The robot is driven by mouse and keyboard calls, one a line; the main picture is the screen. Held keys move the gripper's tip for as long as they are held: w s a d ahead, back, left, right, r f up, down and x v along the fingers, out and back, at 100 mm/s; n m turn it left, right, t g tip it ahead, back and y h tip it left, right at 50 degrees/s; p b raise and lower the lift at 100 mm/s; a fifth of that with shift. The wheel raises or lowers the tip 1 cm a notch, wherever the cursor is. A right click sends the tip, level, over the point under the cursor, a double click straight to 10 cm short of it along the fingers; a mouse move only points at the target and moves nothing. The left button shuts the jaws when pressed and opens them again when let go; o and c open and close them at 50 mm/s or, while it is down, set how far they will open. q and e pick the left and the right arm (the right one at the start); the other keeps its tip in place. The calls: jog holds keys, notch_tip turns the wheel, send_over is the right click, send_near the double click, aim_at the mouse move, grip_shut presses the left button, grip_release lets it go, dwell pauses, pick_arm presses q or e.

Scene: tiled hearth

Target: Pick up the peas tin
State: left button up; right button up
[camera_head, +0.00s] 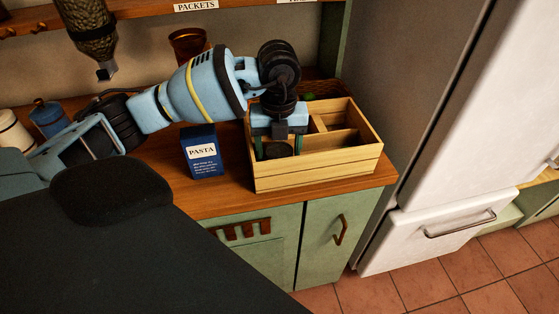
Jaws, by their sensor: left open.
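A pale wooden crate (318,174) with inner dividers stands on the wooden counter. My left gripper (278,150) points down into the crate's left front compartment. It is open, with one finger on each side of a dark round top (279,151). This may be the peas tin, but no label shows and the crate's front wall hides its lower part. I cannot tell whether the fingers touch it. A small green thing (308,96) shows behind the crate, partly hidden. My right gripper is not in view.
A blue pasta box (202,155) stands just left of the crate. A brown glass (187,43), a blue canister (48,118) and a white jar (14,132) stand farther back. A white fridge (440,120) rises at the right. A shelf labelled PACKETS runs above.

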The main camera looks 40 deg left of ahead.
aim_at(280, 150)
pick_arm(q)
jog(key=shift+s+d+f, duration=0.1)
jog(key=shift+d+f, duration=0.05)
jog(key=shift+f, duration=1.8)
jog(key=shift+c, duration=0.5)
jog(key=c, duration=0.8)
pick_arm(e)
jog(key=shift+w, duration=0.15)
pick_arm(q)
jog(key=shift+r, duration=0.15)
